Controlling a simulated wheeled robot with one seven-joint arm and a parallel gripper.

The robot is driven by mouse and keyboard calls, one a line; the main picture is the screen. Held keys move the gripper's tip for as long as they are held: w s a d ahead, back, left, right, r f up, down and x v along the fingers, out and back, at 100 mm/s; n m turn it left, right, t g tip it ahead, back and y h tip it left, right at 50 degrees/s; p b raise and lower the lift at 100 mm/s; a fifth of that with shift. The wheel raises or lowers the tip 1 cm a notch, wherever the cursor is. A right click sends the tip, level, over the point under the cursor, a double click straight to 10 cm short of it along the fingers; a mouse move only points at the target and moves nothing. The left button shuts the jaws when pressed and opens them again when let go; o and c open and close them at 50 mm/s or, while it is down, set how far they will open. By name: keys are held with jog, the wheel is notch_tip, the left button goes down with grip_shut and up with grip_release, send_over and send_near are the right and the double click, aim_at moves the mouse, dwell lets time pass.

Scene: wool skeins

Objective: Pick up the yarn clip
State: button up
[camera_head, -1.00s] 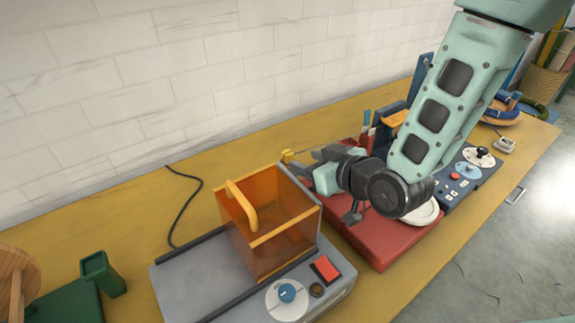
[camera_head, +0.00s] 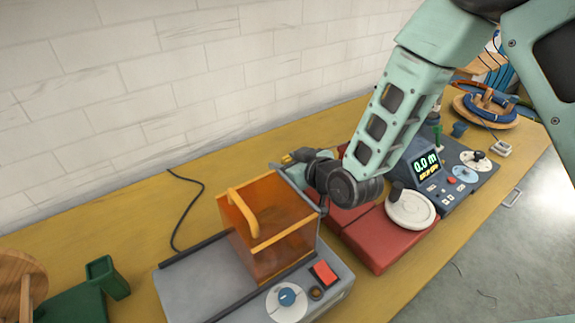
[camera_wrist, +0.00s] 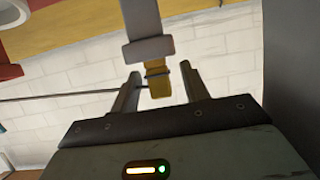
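A small yellow piece (camera_head: 287,159), which may be the yarn clip, shows at the left end of my gripper (camera_head: 302,165) in the camera_head view, behind the orange bin. In the camera_wrist view the yellow piece (camera_wrist: 157,82) hangs at the end of a grey bar, between the two fingers of my gripper (camera_wrist: 159,75). The fingers are apart, with a gap showing on both sides of it. A thin dark rod runs in from the left behind a finger. My wrist hides part of the red machine in the camera_head view.
An orange see-through bin (camera_head: 265,262) with a handle stands on a grey device (camera_head: 205,285) close to my gripper. A red machine (camera_head: 385,240) with a white disc is below my arm. A display console (camera_head: 425,168) stands right.

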grip_shut()
